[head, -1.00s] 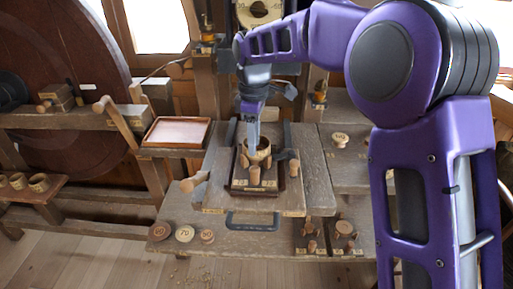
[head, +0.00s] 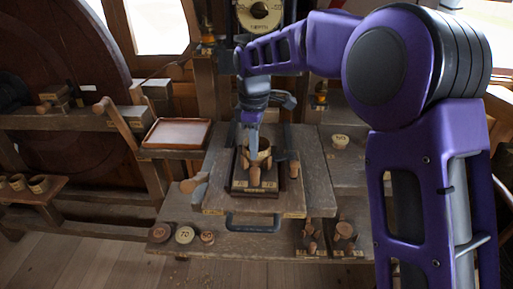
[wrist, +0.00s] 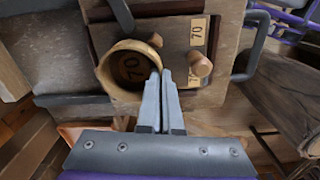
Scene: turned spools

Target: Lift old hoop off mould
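The old hoop (wrist: 103,72) is a pale wooden ring in the wrist view. In the head view the hoop (head: 265,157) is at the mould board (head: 238,184), partly hidden by my fingers. My gripper (wrist: 161,76) points down at the hoop's near side wall, one finger inside the ring and one outside. The fingers are close together with the thin wall between them. I cannot tell whether the hoop is raised from the board.
Wooden pegs (head: 254,176) stand on the board close to the hoop. A shallow empty tray (head: 177,133) is to the left. Round numbered discs (head: 185,234) lie on the lower shelf. Cups (head: 38,184) stand at far left. A handle (head: 252,222) fronts the bench.

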